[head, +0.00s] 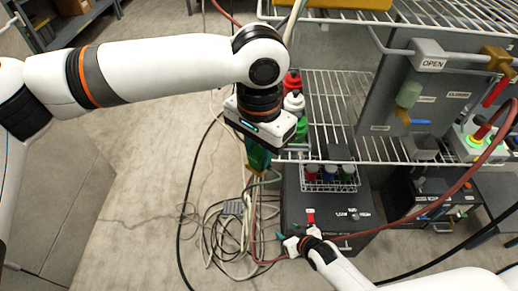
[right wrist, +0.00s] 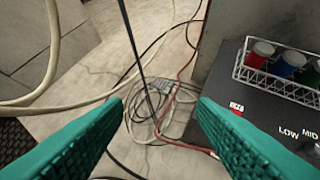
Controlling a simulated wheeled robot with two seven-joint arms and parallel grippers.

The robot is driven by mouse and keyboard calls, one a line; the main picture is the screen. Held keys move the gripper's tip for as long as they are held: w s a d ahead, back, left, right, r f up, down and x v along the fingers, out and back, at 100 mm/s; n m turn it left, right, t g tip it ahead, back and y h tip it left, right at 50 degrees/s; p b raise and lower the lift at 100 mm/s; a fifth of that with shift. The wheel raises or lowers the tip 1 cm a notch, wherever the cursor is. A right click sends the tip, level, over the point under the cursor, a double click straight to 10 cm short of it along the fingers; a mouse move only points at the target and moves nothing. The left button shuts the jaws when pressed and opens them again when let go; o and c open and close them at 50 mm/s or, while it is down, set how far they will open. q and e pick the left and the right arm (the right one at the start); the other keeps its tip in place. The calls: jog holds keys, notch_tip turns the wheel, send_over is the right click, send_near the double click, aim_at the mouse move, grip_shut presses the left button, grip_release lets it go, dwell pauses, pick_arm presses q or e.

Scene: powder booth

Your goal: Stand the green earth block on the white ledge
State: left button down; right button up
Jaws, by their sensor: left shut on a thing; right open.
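My left gripper (head: 258,166) points down in the upper middle of the head view, left of the white wire shelf (head: 340,110). It is shut on a dark green piece, which I take to be the green earth block (head: 259,156). The green fingers and the wrist hide much of it, so its outline is unclear. I cannot tell a separate white ledge from the wire shelf. My right gripper (head: 291,243) is low, beside the black box; in the right wrist view its two teal fingers (right wrist: 160,115) are wide apart with nothing between them.
Red, white and green bottles (head: 294,103) stand on the shelf close to my left wrist. A wire basket (head: 330,184) of coloured jars sits on the black box (head: 300,207). Tangled cables (head: 232,235) lie on the floor. A red hose (head: 440,201) crosses at the right.

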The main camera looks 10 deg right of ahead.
jog(key=s+d+f+g+h, duration=0.1)
jog(key=s+d+f+g, duration=0.1)
jog(key=s+f, duration=0.45)
jog(key=s+d+f+g+h, duration=0.1)
jog(key=s+d+f, duration=0.2)
jog(key=s+f, duration=0.35)
pick_arm(q)
jog(key=a+f+n, duration=0.2)
jog(key=a+n, duration=0.1)
jog(key=a, duration=0.6)
jog(key=w+a+f+n, duration=0.1)
jog(key=a+n, duration=0.3)
jog(key=a, duration=0.4)
jog(key=a+f+n, duration=0.2)
jog(key=a+n, duration=0.1)
jog(key=a, duration=0.6)
jog(key=s+f, duration=0.4)
jog(key=f, duration=0.1)
jog(key=shift+a+f, duration=0.15)
pick_arm(e)
jog(key=s+f+g, duration=0.2)
jog(key=s+f, duration=0.2)
jog(key=s, duration=0.6)
jog(key=s+d+f+g+h, duration=0.1)
jog(key=s+f, duration=0.4)
jog(key=s, duration=0.5)
jog(key=shift+g, duration=0.8)
